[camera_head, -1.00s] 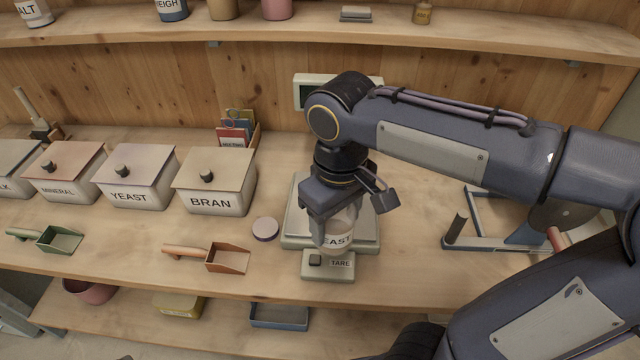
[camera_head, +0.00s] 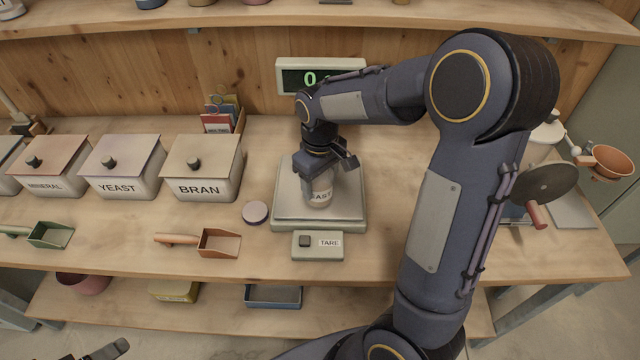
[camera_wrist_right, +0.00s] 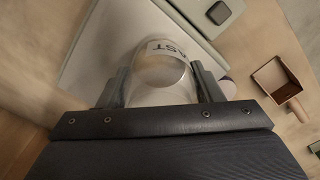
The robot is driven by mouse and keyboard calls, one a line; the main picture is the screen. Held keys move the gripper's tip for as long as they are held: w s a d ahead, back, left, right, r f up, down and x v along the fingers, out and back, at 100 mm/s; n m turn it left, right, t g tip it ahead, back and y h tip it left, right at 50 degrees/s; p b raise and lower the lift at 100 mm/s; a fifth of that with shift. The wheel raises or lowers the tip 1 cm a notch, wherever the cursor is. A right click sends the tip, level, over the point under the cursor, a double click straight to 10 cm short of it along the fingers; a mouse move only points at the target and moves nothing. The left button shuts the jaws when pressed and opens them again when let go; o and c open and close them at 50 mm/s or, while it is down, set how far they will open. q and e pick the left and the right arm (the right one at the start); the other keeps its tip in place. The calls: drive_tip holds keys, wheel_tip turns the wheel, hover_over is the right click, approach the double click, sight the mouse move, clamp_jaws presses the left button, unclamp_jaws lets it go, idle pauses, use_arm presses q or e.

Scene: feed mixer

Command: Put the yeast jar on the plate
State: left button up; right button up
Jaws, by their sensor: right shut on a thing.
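The yeast jar (camera_head: 320,194) is a small clear jar with a pale label reading "AST" in part. My right gripper (camera_head: 319,186) is shut around its sides, and its fingers hide part of it. The jar is upright over the left-middle of the scale's pale square plate (camera_head: 348,204); I cannot tell whether its base touches. In the right wrist view the jar (camera_wrist_right: 160,75) sits between the two fingers, with the plate (camera_wrist_right: 110,45) behind it. A dark piece at the lower left edge of the head view may be my left gripper (camera_head: 105,350); its jaws are unclear.
The scale's TARE box (camera_head: 317,246) is in front of the plate, and its display (camera_head: 300,78) stands behind, partly hidden by my arm. A round lid (camera_head: 255,212) and a scoop (camera_head: 215,242) lie to the left. Bins, including BRAN (camera_head: 200,185), stand further left.

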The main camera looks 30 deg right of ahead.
drive_tip(key=shift+f, duration=0.9)
drive_tip(key=shift+f, duration=0.2)
drive_tip(key=o, duration=1)
drive_tip(key=shift+r, duration=0.15)
